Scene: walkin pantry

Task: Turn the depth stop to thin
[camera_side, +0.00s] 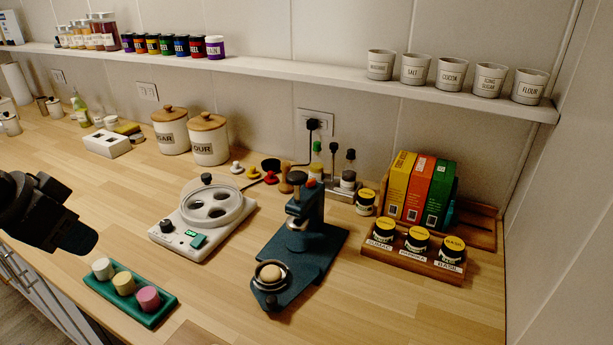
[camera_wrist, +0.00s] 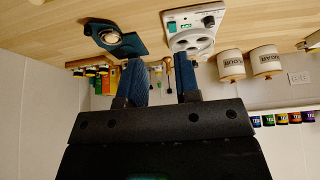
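A dark teal hand press (camera_side: 320,240) stands mid-counter. It has an upright column, a silver-and-black top, a small red knob (camera_side: 311,183) and a round front plate with a pale puck (camera_side: 271,274). I cannot tell which part is the depth stop, nor read any thin mark. The press also shows, upside down, in the wrist view (camera_wrist: 122,44). My gripper is open and empty, its two blue fingers apart in the wrist view (camera_wrist: 160,68). In the side view my dark arm is at the left edge, well away from the press; the fingers are not clear there.
A white machine (camera_side: 182,239) with a round holed top stands left of the press. A green tray (camera_side: 151,318) with three coloured pucks lies at front left. Canisters (camera_side: 208,145) and a shelf (camera_side: 300,73) are behind.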

